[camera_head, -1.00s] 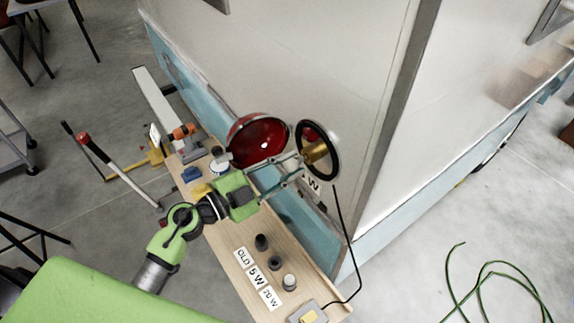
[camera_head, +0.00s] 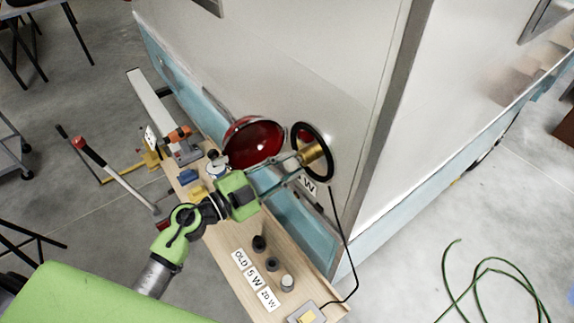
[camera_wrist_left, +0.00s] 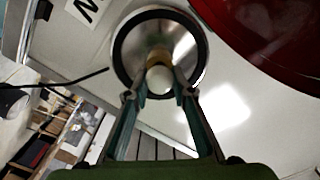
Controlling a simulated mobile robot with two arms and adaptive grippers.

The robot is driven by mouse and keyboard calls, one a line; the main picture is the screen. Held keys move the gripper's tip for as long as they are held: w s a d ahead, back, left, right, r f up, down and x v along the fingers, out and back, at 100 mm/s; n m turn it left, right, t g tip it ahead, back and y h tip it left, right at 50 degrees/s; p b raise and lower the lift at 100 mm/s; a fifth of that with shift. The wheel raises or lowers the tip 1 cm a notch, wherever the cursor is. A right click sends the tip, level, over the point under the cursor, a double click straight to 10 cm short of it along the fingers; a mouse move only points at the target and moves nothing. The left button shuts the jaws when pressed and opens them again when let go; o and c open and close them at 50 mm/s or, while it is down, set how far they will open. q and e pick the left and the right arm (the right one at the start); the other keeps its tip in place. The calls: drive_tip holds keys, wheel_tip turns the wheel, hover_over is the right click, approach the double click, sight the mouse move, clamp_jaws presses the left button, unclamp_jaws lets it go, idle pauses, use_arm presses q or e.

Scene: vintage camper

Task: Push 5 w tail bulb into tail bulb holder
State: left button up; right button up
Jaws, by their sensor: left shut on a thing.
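The tail bulb (camera_wrist_left: 159,80) is a small white globe between my left fingertips in the left wrist view. My left gripper (camera_head: 301,160) is shut on it, in front of the lamp on the camper wall. The brass bulb holder (camera_head: 312,153) stands out inside the lamp's black ring (camera_head: 328,171). In the left wrist view the holder (camera_wrist_left: 159,57) is right behind the bulb and in line with it. The bulb's base is hidden, so I cannot tell how deep it sits. My right gripper is not in view.
The red lens (camera_head: 256,138) hangs open left of the lamp, close to my left gripper. A green hose lies on the floor.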

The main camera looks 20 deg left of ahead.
use_arm(q)
drive_tip(key=shift+w+d, duration=0.25)
drive_tip(key=shift+w, duration=0.1)
idle(0.4)
drive_tip(key=o, duration=1.2)
drive_tip(key=v, duration=1.2)
